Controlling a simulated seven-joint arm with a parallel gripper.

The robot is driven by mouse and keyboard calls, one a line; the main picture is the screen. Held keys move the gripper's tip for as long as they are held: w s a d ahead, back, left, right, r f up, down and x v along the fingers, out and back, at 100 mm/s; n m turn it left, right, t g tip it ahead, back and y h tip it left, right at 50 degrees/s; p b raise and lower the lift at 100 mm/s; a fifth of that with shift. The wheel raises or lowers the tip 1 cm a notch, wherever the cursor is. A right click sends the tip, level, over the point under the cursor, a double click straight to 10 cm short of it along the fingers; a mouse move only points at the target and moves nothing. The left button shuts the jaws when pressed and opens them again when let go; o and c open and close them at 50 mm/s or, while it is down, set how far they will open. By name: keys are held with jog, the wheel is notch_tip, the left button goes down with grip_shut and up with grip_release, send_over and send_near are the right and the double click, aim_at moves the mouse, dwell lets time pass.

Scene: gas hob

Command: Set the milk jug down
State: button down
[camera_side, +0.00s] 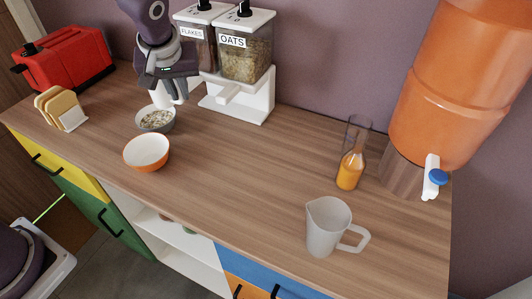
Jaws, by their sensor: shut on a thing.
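My gripper (170,88) is at the upper left, over the counter by the grey bowl. It is shut on a white thing (158,93), which looks like the milk jug. The gripper hides much of it, and I cannot tell whether its base touches the counter. The grey bowl (156,119) holds pale oats or flakes and stands just in front of and below the gripper.
A white and orange bowl (147,152) stands nearer the front edge. The cereal dispensers (245,55) stand behind. A red toaster (63,57) and bread rack (61,108) are left. A carafe (350,170), translucent jug (329,227) and orange dispenser (455,90) are right. The middle counter is clear.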

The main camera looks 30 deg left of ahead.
notch_tip(320, 180, up, 9)
jog(key=s+d+m+h, duration=0.3)
jog(key=d+m+h, duration=0.4)
jog(key=d+m, duration=1.25)
jog(key=d+f+n, duration=0.1)
jog(key=f, duration=0.6)
jog(key=d+f, duration=0.1)
jog(key=f, duration=0.6)
jog(key=d+f+n, duration=0.1)
jog(key=d+f, duration=0.1)
jog(key=f, duration=0.4)
jog(key=shift+s+d+f+n+g, duration=0.1)
jog(key=shift+s+f+n+g, duration=0.05)
jog(key=shift+f+n+g, duration=0.2)
jog(key=shift+f, duration=0.15)
jog(key=c, duration=1.5)
grip_release()
jog(key=v, duration=1.2)
jog(key=shift+s+d, duration=0.1)
